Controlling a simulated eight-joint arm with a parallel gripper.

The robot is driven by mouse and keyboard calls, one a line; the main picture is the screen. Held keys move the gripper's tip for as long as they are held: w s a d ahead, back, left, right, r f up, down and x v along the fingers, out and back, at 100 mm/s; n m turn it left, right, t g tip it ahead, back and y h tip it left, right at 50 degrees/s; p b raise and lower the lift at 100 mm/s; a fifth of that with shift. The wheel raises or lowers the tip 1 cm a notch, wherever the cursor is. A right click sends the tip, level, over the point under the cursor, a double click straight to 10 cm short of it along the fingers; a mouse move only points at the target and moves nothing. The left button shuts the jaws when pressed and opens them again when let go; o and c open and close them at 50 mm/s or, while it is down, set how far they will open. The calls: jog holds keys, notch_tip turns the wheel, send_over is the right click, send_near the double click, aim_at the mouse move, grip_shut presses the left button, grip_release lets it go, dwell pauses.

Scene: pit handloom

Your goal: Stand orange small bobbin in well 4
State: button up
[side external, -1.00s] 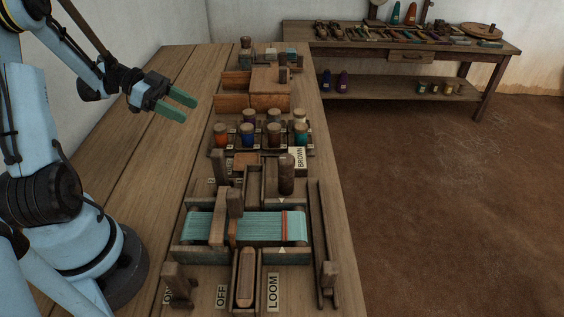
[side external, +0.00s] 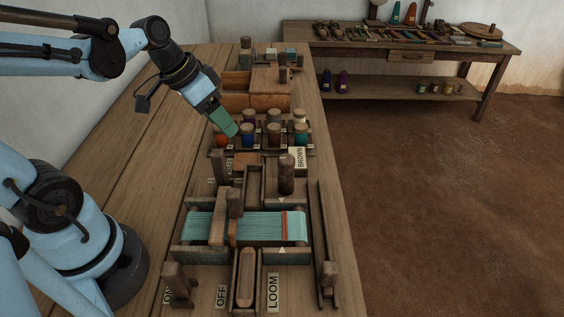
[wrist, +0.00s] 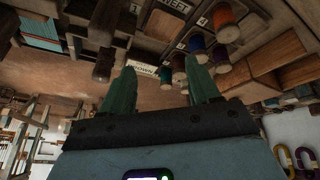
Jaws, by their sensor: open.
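The orange bobbin (side external: 221,141) stands upright at the left end of the front row of the bobbin rack in the side view, partly hidden by my fingers. An orange-red bobbin also shows at the top right of the wrist view (wrist: 226,24). My gripper (side external: 229,130) is tilted down over that end of the rack. Its green fingers are apart and nothing shows between them in the wrist view (wrist: 161,82). I cannot tell whether a fingertip touches the bobbin. A small label reading 4 (wrist: 203,20) shows beside the bobbins, but I cannot make out its well.
Other bobbins, including a blue one (side external: 247,138), stand close by in the rack. A wooden box (side external: 270,88) lies behind it. The loom with teal cloth (side external: 262,226) and an upright brown post (side external: 287,174) stand in front.

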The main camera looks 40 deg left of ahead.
jog(key=shift+s+d+r+n+t+y, duration=0.15)
jog(key=shift+s+d+n+t+y, duration=0.25)
jog(key=shift+d, duration=0.25)
jog(key=shift+s+d+r+n+t+y, duration=0.15)
jog(key=shift+s+d+n+t+y, duration=0.1)
jog(key=shift+d+t, duration=0.3)
jog(key=shift+s+d+r+n+t+y, duration=0.15)
jog(key=shift+s+d+n+t+y, duration=0.15)
jog(key=shift+d, duration=0.4)
